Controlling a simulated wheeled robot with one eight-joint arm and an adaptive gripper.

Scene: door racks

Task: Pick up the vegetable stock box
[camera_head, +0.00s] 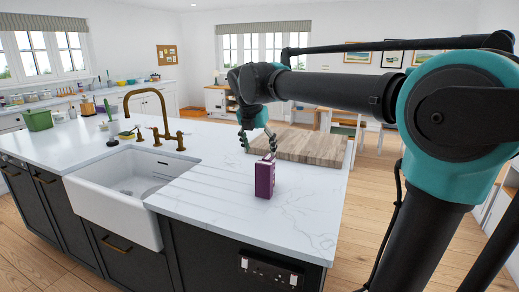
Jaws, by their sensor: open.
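A small purple box (265,178) stands upright on the white marble counter, near its front right part. It looks like the vegetable stock box, but its label is too small to read. My gripper (258,148) is open and points down, above and slightly behind the box in the picture. A fingertip shows close to the top of the box. I cannot tell whether it touches it.
A wooden board (300,145) lies on the counter just behind the box. A white sink (125,185) with a brass tap (150,110) is to the left. A green container (38,120) stands far left. The counter (300,215) in front of the box is clear.

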